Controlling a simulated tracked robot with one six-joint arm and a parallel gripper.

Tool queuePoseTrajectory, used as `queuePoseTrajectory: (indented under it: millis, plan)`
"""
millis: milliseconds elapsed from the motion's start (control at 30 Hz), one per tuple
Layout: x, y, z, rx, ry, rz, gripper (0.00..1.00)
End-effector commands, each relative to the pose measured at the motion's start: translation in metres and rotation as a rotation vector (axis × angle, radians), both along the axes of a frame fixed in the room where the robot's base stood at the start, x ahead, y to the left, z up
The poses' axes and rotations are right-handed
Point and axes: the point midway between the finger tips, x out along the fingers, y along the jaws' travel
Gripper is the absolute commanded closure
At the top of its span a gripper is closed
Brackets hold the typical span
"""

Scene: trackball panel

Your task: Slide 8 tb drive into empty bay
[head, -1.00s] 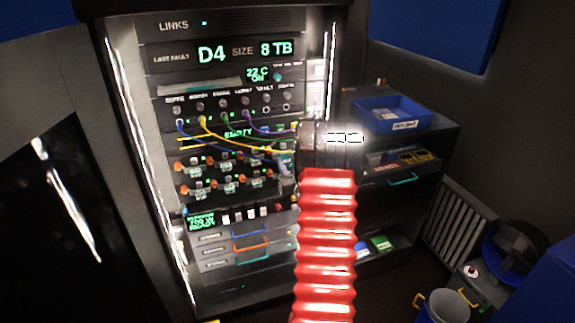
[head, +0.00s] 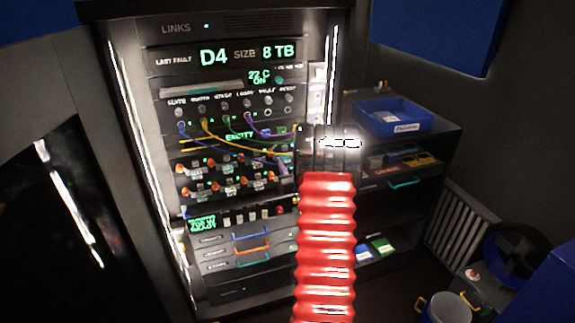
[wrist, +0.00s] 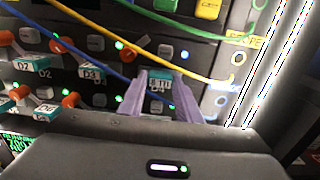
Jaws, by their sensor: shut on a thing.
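In the wrist view my gripper (wrist: 158,98) has its two pale purple fingers shut on the sides of a drive with a teal-and-white label (wrist: 159,76). The drive is at the bay marked D4, at the right end of the upper drive row. Its front faces me; how deep it sits in the bay cannot be told. In the head view my red ribbed arm hides most of this spot. The rack display (head: 235,55) reads last fault D4, size 8 TB.
Neighbouring drives D3 (wrist: 90,74) and D2 (wrist: 28,66) have orange levers. A blue cable (wrist: 75,55) and a yellow cable (wrist: 165,55) cross just in front of the bays. A bright rack post (wrist: 262,70) stands close on the right. A blue bin (head: 392,116) sits on the side shelf.

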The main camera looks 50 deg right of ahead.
Motion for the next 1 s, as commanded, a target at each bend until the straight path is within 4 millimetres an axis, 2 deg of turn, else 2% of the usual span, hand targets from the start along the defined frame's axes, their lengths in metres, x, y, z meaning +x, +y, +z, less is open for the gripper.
queuePoseTrajectory:
  millis: [67,100,400,767,1000]
  plan:
    - [0.001,-0.001,0.001,-0.001,-0.002,0.0,0.91]
    - [0.001,-0.001,0.001,-0.001,-0.002,0.0,0.67]
    - [0.001,-0.001,0.0,-0.001,-0.001,0.0,0.47]
    - [-0.003,0.001,0.0,0.001,0.001,0.0,0.47]
    - [-0.024,0.014,0.0,0.0,0.001,-0.001,0.47]
